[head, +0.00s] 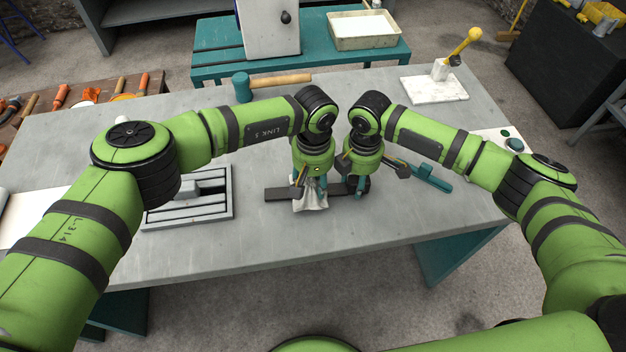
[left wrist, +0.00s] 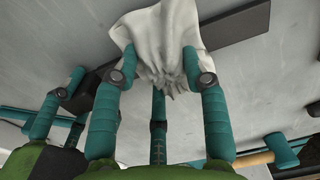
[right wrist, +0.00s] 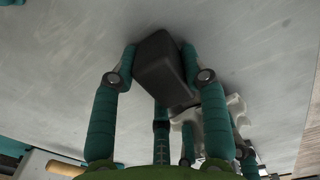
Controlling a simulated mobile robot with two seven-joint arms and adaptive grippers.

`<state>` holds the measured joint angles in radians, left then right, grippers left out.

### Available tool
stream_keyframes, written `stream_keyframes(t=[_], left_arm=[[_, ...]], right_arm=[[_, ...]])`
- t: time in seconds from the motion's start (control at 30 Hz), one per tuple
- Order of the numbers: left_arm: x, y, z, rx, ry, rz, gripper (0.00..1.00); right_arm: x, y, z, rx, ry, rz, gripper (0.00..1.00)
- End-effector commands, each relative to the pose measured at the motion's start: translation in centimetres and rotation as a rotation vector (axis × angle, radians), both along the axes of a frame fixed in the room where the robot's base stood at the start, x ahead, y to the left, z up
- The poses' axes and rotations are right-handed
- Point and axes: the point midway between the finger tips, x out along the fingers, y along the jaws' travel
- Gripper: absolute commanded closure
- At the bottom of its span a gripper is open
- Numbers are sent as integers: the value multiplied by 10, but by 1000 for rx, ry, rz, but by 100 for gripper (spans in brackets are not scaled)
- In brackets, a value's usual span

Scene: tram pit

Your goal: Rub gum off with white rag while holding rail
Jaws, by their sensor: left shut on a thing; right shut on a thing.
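The dark rail (head: 277,194) lies flat on the grey workbench (head: 262,232) and runs left to right. My left gripper (head: 311,186) is shut on the white rag (head: 310,201), which bunches between its fingers and hangs over the rail. The rag (left wrist: 158,42) and rail (left wrist: 240,27) also show in the left wrist view. My right gripper (head: 358,187) is close beside it on the right, shut on the rail's right end. The right wrist view shows this end (right wrist: 163,66) between its fingers, with the rag (right wrist: 222,110) close by. No gum shows.
A slatted grey fixture (head: 188,212) sits left of the rail. A teal tool (head: 431,178) lies to the right. A mallet (head: 272,83) lies behind the arms, and a white slab (head: 434,88) at back right. The bench front is clear.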

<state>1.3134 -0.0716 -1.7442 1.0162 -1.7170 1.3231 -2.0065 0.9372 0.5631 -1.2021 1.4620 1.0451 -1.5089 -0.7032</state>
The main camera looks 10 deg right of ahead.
Motion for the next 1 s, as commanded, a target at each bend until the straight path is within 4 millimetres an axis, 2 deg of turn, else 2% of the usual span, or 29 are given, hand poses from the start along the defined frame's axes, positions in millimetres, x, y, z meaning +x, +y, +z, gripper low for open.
stream_keyframes(t=[0.03, 0.5, 1.0], left_arm=[[-2, -10, 7, -22, -3, -10, 88], [-3, -38, 10, -27, -5, -9, 88], [-3, -35, 11, -27, -5, -7, 88]], right_arm=[[-3, 8, -1, 10, 3, 12, 93], [-7, 8, -5, 10, 13, 17, 93], [-7, 8, -6, 10, 13, 17, 93]])
